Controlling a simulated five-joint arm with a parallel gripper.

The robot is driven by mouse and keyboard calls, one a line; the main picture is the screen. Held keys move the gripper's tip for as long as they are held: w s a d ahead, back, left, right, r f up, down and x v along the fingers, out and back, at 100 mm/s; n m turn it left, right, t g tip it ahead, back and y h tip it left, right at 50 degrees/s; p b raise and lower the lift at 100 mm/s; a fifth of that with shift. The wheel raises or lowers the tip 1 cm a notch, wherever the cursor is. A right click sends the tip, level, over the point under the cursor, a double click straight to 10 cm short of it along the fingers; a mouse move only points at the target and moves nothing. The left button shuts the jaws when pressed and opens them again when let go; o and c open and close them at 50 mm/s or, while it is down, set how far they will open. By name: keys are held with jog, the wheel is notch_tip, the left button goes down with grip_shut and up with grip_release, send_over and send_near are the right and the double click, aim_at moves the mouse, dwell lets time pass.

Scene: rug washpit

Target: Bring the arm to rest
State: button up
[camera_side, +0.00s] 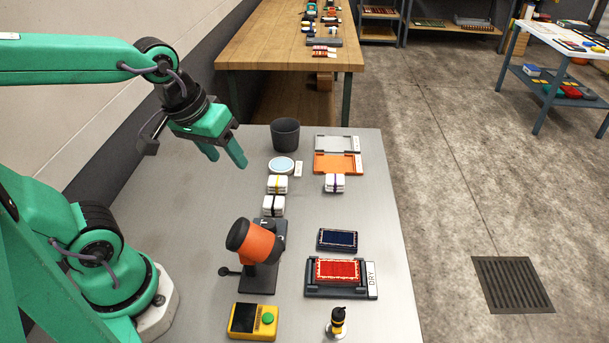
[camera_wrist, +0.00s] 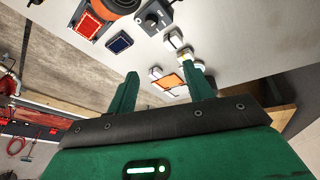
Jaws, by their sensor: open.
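My gripper (camera_side: 222,157) is green and hangs above the grey metal table (camera_side: 205,215) near its back left, to the left of a dark cup (camera_side: 285,135). Its two fingers are spread apart with nothing between them. In the wrist view the open fingers (camera_wrist: 163,92) point toward the table from above, clear of every object. My arm is raised and reaches out from its base at the table's left side.
A red rug (camera_side: 338,270) lies on a dark tray marked DRY (camera_side: 372,280). A blue rug (camera_side: 337,239) lies behind it. An orange tool on a stand (camera_side: 258,243), a yellow box (camera_side: 253,320), white bundles (camera_side: 278,184) and an orange tray (camera_side: 335,164) occupy the table. The table's left middle is clear.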

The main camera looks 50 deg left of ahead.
jog(key=m, duration=0.1)
jog(key=s+r+m, duration=0.1)
jog(key=s+m+t, duration=0.1)
jog(key=m, duration=0.1)
jog(key=shift+s+a+r, duration=0.15)
jog(key=shift+a+r, duration=0.15)
jog(key=shift+r, duration=0.1)
